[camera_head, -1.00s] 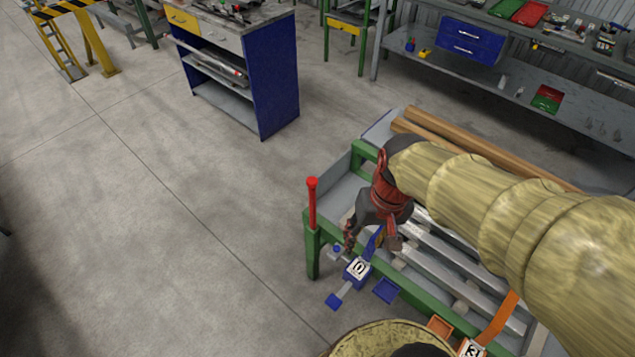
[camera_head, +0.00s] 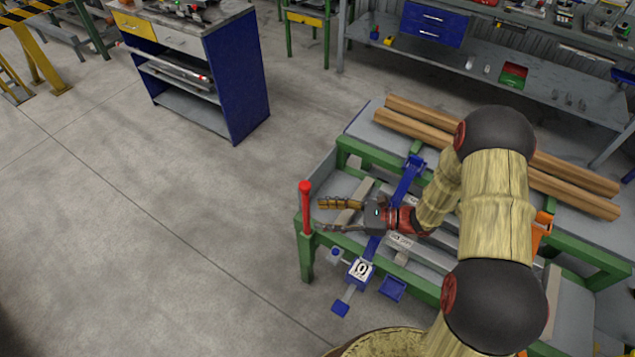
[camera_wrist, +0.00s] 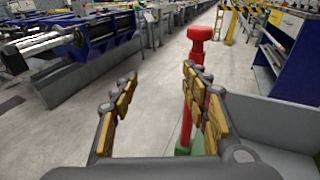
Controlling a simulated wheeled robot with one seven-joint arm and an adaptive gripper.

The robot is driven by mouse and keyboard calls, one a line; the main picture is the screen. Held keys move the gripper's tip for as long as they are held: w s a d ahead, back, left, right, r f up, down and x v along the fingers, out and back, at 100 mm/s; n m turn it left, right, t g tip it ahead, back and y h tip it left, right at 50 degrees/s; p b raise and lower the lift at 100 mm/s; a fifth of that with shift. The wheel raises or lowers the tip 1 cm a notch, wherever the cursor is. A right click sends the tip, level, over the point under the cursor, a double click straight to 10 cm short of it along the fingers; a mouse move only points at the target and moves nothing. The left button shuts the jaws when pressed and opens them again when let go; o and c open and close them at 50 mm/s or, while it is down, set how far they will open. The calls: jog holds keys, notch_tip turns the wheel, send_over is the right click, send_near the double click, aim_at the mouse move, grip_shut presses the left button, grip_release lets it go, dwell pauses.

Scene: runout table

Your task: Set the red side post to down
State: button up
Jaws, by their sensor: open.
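The red side post (camera_head: 306,207) stands upright on the green corner leg of the runout table (camera_head: 306,257), at its left end. In the wrist view the red post (camera_wrist: 199,48) shows its wide round head and a green base, partly hidden behind the right finger. My gripper (camera_head: 326,215) is open and empty, reaching left across the table with its fingertips just right of the post. In the wrist view my gripper (camera_wrist: 155,85) has its fingers spread, and the post is not between them but beyond the right finger.
A blue stop arm (camera_head: 407,180) crosses the table behind my gripper, with a blue box marked 0 (camera_head: 361,270) at the front. Wooden beams (camera_head: 560,182) lie at the back. A blue cabinet (camera_head: 245,80) stands farther off. The floor left of the post is clear.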

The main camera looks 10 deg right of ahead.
aim_at(305, 187)
jog(key=w+d+r+m+t, duration=0.2)
jog(key=w+r+t, duration=0.1)
jog(key=w+r, duration=0.15)
jog(key=shift+y, duration=0.3)
jog(key=x, duration=0.4)
jog(key=b+x, duration=0.1)
jog(key=x, duration=0.3)
jog(key=shift+f+b, duration=0.2)
jog(key=shift+b, duration=0.1)
jog(key=c, duration=0.3)
jog(key=c, duration=0.8)
grip_shut()
jog(key=shift+f, duration=0.1)
